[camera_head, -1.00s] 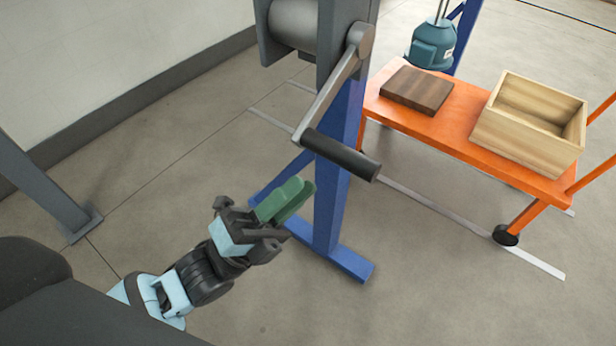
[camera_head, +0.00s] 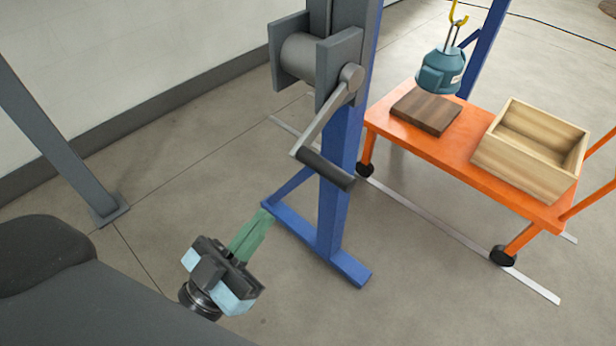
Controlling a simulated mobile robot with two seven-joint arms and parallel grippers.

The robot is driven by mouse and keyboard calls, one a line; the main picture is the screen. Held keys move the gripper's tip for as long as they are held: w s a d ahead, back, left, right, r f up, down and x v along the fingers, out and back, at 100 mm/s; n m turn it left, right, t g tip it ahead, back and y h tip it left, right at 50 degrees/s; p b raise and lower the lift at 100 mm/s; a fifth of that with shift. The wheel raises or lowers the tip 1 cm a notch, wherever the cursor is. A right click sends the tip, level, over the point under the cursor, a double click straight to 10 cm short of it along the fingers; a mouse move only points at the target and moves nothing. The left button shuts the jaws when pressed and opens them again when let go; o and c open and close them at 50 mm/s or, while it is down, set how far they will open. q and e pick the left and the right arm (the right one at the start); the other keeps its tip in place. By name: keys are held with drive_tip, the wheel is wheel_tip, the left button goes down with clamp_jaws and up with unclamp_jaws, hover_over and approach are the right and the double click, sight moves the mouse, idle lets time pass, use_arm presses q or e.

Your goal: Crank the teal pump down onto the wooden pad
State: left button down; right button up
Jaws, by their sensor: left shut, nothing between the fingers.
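The teal pump (camera_head: 440,72) hangs from a yellow hook (camera_head: 457,15) above the wooden pad (camera_head: 426,110). The dark brown pad lies flat on the left part of the orange cart (camera_head: 455,154). The pump's underside appears to be a little above the pad's far edge; the exact gap is hard to judge. The winch crank (camera_head: 322,125) is on the blue post, its arm pointing down and left to a black handle (camera_head: 326,170). My left gripper (camera_head: 264,217), with green fingers, is shut and empty, below and left of the handle and apart from it. My right gripper is out of view.
A grey winch drum (camera_head: 301,56) sits on the blue post (camera_head: 334,215), whose feet spread on the floor. An open wooden box (camera_head: 527,152) stands on the cart's right part. A grey post (camera_head: 62,150) stands at left. Floor between it and the winch is clear.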

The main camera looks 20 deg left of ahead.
use_arm(q)
drive_tip(key=w+d+r+p, duration=0.1)
drive_tip(key=w+d, duration=0.2)
drive_tip(key=w, duration=0.7)
drive_tip(key=shift+d, duration=0.35)
